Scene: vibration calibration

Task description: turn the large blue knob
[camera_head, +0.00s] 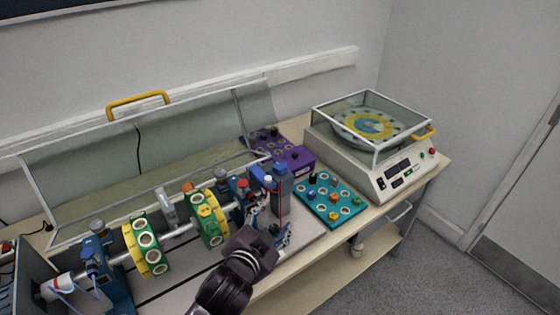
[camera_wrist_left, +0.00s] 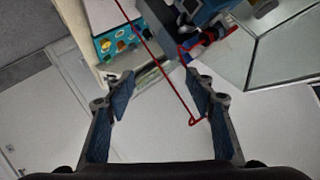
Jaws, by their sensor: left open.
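My left gripper (camera_head: 270,222) is open and empty, above the front part of the bench near a blue upright block (camera_head: 279,185). The left wrist view shows its two blue-padded fingers (camera_wrist_left: 161,86) spread wide with nothing between the pads. A teal panel (camera_head: 338,203) with several coloured knobs lies to the right of the gripper, apart from it. A small blue knob (camera_head: 312,193) shows near its left edge; I cannot tell whether it is the large one. The panel also shows in the left wrist view (camera_wrist_left: 119,43). My right gripper is not in view.
A red cable (camera_wrist_left: 165,65) runs close to the gripper. A rotor rig with yellow-green discs (camera_head: 147,246) and an open clear cover (camera_head: 160,155) stand left. A purple box (camera_head: 297,160) is behind the panel. A white machine (camera_head: 375,160) with a clear lid stands right.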

